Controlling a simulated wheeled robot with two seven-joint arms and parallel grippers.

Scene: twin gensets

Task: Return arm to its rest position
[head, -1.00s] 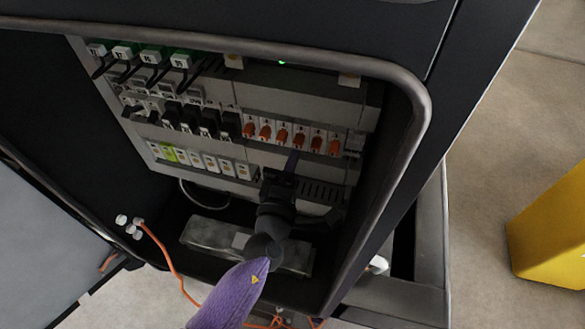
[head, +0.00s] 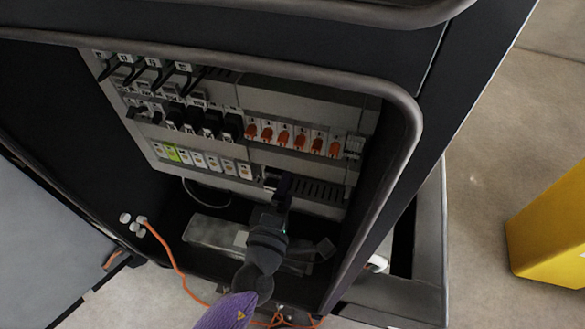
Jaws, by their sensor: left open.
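My left gripper (head: 285,190) is dark and reaches in from the bottom, with a purple sleeve (head: 228,312) on my arm behind it. It is inside the open cabinet, in front of the lower right part of the panel (head: 318,208), below the row of orange switches (head: 284,137). I see nothing held in it. Its fingers are small and dark against the dark slotted strip, and I cannot tell whether they touch it. My right gripper is not in view.
The cabinet's rounded frame (head: 408,120) edges the opening on the top and right. An open door (head: 50,235) stands at left. An orange cable (head: 172,262) hangs at the lower left. A yellow block (head: 550,230) stands on the floor at right.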

